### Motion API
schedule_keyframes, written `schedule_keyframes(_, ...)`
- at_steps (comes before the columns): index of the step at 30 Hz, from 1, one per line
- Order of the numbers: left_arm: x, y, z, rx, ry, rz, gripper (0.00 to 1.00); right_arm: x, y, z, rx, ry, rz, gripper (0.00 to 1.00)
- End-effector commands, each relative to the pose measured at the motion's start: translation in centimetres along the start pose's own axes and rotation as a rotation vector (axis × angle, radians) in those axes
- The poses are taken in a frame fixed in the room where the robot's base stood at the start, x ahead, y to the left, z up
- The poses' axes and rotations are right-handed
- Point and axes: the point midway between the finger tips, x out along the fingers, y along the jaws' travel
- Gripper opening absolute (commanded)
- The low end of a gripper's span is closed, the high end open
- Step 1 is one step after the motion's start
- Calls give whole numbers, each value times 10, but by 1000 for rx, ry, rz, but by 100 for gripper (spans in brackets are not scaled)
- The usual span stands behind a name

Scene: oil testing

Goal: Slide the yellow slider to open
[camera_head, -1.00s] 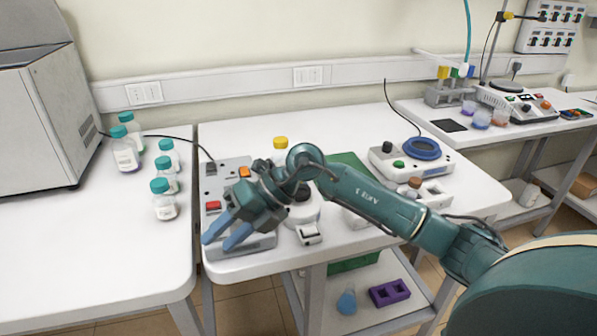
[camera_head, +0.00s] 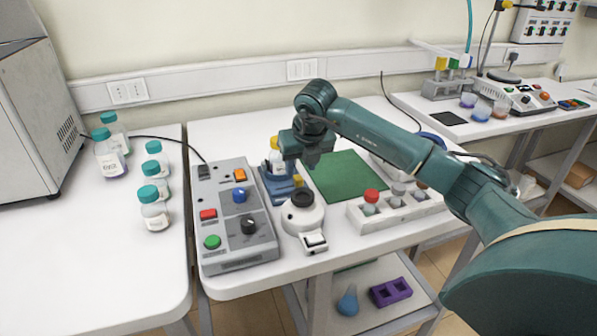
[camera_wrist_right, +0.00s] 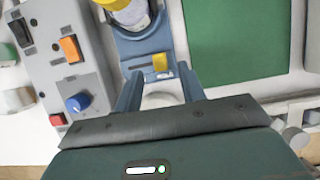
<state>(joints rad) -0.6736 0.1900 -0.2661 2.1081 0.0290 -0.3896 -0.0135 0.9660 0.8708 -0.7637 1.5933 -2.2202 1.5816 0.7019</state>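The yellow slider (camera_head: 298,181) is a small block on the front of a blue device (camera_head: 270,190), which has a yellow-capped bottle (camera_head: 276,160) in it. In the right wrist view the slider (camera_wrist_right: 160,62) sits on the blue body (camera_wrist_right: 138,48), just ahead of and between my fingertips. My right gripper (camera_wrist_right: 161,76) is open and empty, its two blue fingers spread. In the head view my right wrist is above and behind the slider, and the fingers are mostly hidden there. I cannot tell whether a finger touches the slider. My left gripper is not in view.
A grey control box (camera_head: 236,250) with buttons and knobs stands left of the device. A white round instrument (camera_head: 303,222) stands in front. A green mat (camera_head: 345,178) and a white rack (camera_head: 395,211) lie right. Several teal-capped bottles (camera_head: 155,212) stand on the left table.

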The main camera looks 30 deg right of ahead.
Motion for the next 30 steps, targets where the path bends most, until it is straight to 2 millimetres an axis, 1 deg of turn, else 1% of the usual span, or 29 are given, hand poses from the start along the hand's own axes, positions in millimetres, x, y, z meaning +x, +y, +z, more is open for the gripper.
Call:
schedule_keyframes(1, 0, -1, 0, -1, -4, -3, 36, 10, 1, -1, 0, 4, 0, 40)
schedule_keyframes(3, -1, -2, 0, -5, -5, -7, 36, 21, 1, -1, -1, 3, 0, 40)
schedule_keyframes(7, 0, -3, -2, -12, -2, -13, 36, 36, 1, 0, -1, 2, 1, 40)
schedule_keyframes(12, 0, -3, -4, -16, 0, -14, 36, 43, 1, 0, -1, -1, 2, 40)
schedule_keyframes(19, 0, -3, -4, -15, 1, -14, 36, 44, 1, 0, -2, -1, 1, 40)
schedule_keyframes(20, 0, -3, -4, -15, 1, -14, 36, 44, 1, 0, -2, -1, 1, 38)
schedule_keyframes(30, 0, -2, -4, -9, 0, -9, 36, 43, 1, 0, -2, 0, 1, 11)
